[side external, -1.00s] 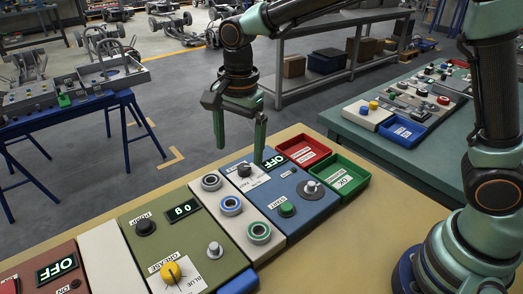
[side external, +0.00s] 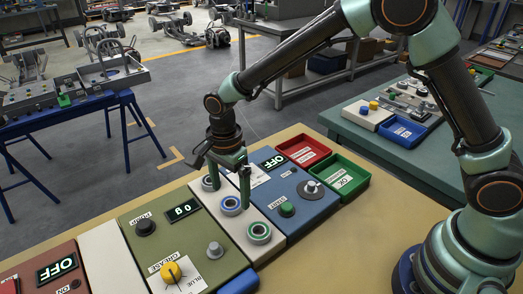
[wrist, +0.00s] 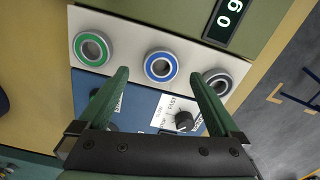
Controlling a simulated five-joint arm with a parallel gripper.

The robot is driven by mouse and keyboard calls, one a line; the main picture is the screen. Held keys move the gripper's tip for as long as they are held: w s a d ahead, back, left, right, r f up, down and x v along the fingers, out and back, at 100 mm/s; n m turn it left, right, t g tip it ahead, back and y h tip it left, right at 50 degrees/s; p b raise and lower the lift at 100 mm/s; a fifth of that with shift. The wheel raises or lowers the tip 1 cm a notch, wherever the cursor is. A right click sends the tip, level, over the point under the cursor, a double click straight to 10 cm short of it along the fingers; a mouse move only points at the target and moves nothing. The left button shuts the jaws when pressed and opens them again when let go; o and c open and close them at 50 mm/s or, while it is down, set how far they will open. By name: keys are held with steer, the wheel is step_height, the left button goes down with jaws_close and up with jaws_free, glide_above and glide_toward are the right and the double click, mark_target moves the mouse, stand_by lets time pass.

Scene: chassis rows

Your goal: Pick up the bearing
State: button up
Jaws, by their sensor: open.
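Three ring-shaped bearings stand in a row on a white strip (side external: 203,200). The green-rimmed bearing (side external: 259,231) is nearest the side camera, the blue-rimmed bearing (side external: 231,204) is in the middle, and the grey-dark bearing (side external: 207,184) is at the far end, partly hidden behind a finger. My gripper (side external: 227,192) is open and empty, its fingers pointing down near the middle and far bearings. In the wrist view, the blue-rimmed bearing (wrist: 161,52) shows between and just beyond the fingertips (wrist: 160,78). The green-rimmed bearing (wrist: 93,35) is left; the grey-dark bearing (wrist: 222,72) is right, partly behind the right finger.
A green panel with a display and a yellow knob (side external: 170,271) lies left of the strip. A blue panel with a grey dial (side external: 311,187) and a green button (side external: 287,209) lies right. Red tray (side external: 303,149) and green tray (side external: 342,174) sit behind it. Bare tan tabletop (side external: 340,250) is at front right.

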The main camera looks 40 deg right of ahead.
mark_target(230, 198)
step_height(230, 198, down, 3)
steer(key=shift+f, duration=0.15)
steer(key=c, duration=1.5)
jaws_close()
steer(key=shift+w+r, duration=0.1)
steer(key=shift+r, duration=0.1)
